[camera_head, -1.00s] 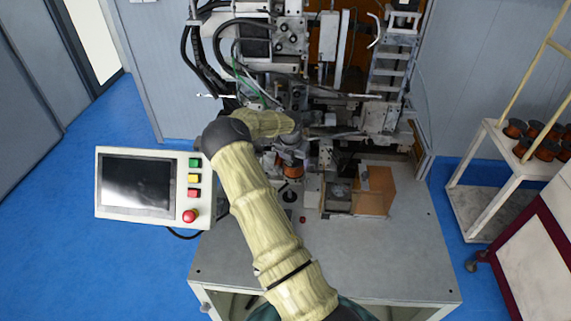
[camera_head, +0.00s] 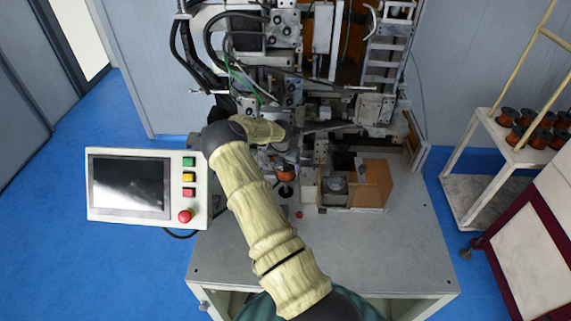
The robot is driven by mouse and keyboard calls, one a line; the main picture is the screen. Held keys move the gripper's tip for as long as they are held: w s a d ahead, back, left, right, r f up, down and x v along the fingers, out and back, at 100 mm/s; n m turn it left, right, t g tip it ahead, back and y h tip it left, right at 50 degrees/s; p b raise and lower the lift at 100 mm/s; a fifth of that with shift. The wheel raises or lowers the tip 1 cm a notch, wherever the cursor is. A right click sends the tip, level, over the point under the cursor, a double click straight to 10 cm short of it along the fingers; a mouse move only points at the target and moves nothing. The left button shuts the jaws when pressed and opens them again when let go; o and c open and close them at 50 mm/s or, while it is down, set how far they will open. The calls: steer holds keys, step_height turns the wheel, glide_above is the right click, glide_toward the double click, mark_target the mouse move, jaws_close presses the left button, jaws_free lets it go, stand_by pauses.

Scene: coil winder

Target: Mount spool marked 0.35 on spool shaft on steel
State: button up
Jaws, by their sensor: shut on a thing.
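A copper-wound spool (camera_head: 286,172) hangs beneath my gripper (camera_head: 284,160), at the front of the coil winder (camera_head: 300,95). My gripper is shut on this spool; the fingers are small and partly hidden by my wrist. I cannot read a marking on the spool. A dark round piece (camera_head: 286,190) shows on the steel table (camera_head: 330,250) just below the spool, and it may be the base of the spool shaft. I cannot tell whether the spool is around the shaft or above it.
A control panel (camera_head: 130,185) with a screen and buttons stands at the left. An orange-brown box (camera_head: 373,183) sits right of the spool. A cart (camera_head: 490,165) with several copper spools (camera_head: 527,118) stands at the far right. The table's front is clear.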

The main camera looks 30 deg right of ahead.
steer(key=shift+s+r, duration=0.1)
steer(key=shift+r, duration=0.05)
steer(key=shift+f+b, duration=1.4)
steer(key=shift+f, duration=1.15)
steer(key=shift+f+b, duration=1.05)
steer(key=shift+f, duration=0.8)
steer(key=shift+f, duration=0.3)
steer(key=shift+f, duration=0.1)
